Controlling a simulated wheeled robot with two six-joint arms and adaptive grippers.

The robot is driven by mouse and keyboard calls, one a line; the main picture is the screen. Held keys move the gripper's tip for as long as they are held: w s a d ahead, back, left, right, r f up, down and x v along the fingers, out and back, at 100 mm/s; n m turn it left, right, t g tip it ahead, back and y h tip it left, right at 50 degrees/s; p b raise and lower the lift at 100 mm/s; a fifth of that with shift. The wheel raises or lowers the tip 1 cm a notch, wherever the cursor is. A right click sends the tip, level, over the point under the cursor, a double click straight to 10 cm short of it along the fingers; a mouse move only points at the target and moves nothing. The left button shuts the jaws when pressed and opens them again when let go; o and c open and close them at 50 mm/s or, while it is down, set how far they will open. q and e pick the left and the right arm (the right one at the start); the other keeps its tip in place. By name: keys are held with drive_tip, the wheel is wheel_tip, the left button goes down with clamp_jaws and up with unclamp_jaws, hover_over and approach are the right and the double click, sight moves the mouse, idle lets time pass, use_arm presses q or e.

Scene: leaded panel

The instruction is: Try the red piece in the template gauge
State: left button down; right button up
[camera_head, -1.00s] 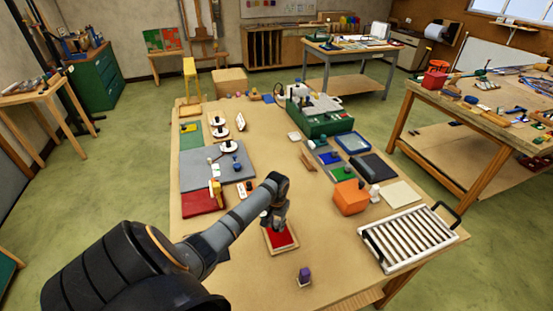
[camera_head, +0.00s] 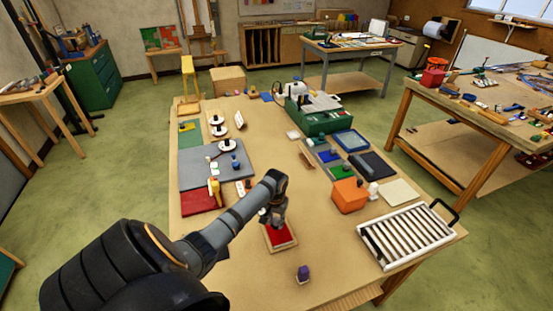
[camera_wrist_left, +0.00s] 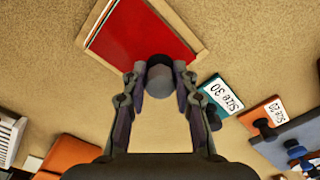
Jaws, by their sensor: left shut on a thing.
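A red rectangular surface (camera_head: 281,237) lies inside a pale wooden frame (camera_head: 291,248) on the near part of the table. Both also show at the top of the left wrist view, the red surface (camera_wrist_left: 140,38) and its frame (camera_wrist_left: 92,25). My left gripper (camera_head: 274,216) is over the far edge of this frame. In the left wrist view its fingers (camera_wrist_left: 158,85) are shut on a round grey knob (camera_wrist_left: 158,76). I cannot tell whether the knob is joined to the red surface, as the fingers hide its underside. My right gripper is out of view.
A purple-topped piece (camera_head: 303,273) stands nearer on the table. An orange block (camera_head: 350,196) and a white slatted rack (camera_head: 408,236) are on the right. A red mat (camera_head: 200,202) and grey mat (camera_head: 200,173) lie on the left. Size cards (camera_wrist_left: 221,92) show beside the gripper.

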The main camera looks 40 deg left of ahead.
use_arm(q)
drive_tip(key=shift+f, duration=0.15)
idle(0.5)
drive_tip(key=c, duration=1)
unclamp_jaws()
wheel_tip(320, 180, up, 12)
drive_tip(key=shift+s+r, duration=0.1)
drive_tip(key=shift+d, duration=0.1)
